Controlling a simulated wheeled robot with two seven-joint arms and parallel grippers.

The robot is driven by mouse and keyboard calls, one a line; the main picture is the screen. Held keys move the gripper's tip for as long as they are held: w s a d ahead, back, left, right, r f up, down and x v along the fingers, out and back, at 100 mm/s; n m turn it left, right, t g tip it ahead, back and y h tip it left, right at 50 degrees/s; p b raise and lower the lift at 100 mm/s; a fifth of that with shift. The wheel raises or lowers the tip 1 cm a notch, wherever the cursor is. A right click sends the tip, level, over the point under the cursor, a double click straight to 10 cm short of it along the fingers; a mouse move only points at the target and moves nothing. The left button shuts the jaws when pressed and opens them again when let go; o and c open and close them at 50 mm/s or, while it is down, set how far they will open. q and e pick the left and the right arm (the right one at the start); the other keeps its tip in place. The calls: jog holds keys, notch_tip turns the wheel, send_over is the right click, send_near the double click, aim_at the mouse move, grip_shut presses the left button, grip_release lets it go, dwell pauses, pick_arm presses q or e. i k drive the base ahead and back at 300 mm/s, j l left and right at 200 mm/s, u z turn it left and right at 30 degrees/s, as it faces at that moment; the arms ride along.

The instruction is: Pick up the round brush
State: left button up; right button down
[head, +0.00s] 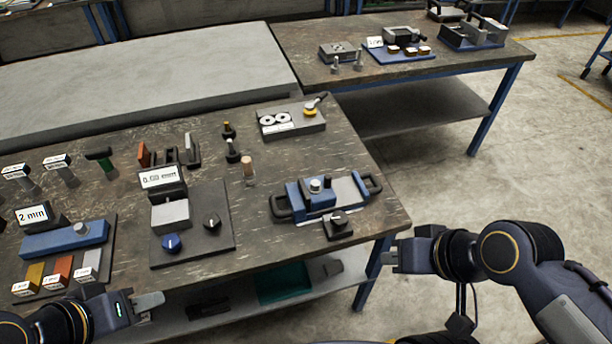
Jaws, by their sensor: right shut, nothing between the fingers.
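I cannot pick out the round brush for certain at this size. A small upright piece with a tan top (248,166) stands near the middle of the workbench. Two small dark upright pieces, a far one (228,130) and a nearer one (232,151), stand just behind it. My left gripper (150,304) is low at the left, by the bench's front edge, apart from these pieces; its finger gap is not clear. My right gripper (388,256) is shut and empty, off the bench's front right corner.
The workbench (330,150) holds a black plate with a display (162,177), a blue handled fixture (318,196), a grey block with white discs (290,119) and labelled blocks at left. A second table (300,50) stands behind. Open floor (490,180) lies to the right.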

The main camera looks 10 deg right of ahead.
aim_at(249, 175)
jog(key=i+l+z, duration=0.15)
jog(key=l, duration=0.25)
jog(key=i+l+z, duration=0.15)
jog(key=l, duration=0.25)
jog(key=i+l+z, duration=0.1)
jog(key=i+l, duration=0.2)
